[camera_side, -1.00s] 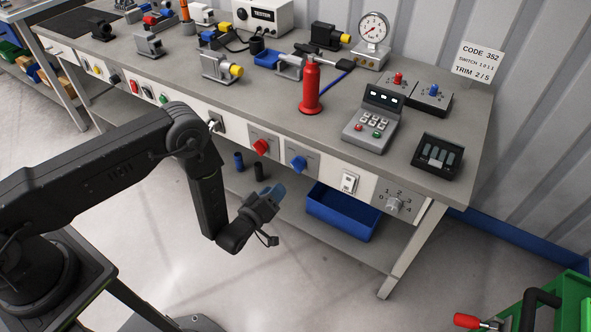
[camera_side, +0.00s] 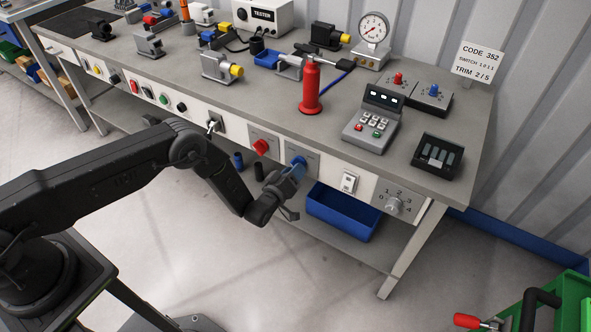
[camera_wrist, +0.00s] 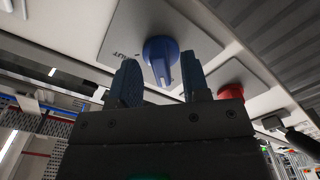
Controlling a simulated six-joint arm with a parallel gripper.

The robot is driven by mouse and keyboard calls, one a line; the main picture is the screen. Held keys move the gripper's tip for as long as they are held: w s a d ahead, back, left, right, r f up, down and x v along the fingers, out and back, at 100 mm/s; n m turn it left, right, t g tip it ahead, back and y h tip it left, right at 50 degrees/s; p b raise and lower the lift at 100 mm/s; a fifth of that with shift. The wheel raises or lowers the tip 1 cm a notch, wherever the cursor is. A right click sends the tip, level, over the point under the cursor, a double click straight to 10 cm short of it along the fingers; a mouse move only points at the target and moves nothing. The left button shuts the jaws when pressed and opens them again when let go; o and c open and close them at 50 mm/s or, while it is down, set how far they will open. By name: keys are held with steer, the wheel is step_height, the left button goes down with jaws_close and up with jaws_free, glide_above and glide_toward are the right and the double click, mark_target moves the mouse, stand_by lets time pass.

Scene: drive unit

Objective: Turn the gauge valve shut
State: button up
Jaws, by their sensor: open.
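A blue knob (camera_side: 299,161) is on a grey plate on the bench's front face, partly covered by my gripper in the side view. In the wrist view the blue knob (camera_wrist: 161,58) has a raised grip bar, with small printed letters on the plate that look like part of "SHUT". My gripper (camera_wrist: 161,82) is open, one blue-grey finger on each side of the knob; I cannot tell whether either touches it. It also shows in the side view (camera_side: 291,171) just in front of the knob. A pressure gauge (camera_side: 373,28) stands on the bench top.
A red knob (camera_side: 261,147) sits left of the blue one and also shows in the wrist view (camera_wrist: 231,91). A switch (camera_side: 349,182) and a numbered dial (camera_side: 394,205) are to the right. A blue bin (camera_side: 338,215) is on the shelf below.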

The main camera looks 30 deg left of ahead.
steer(key=shift+w, duration=0.65)
jaws_close()
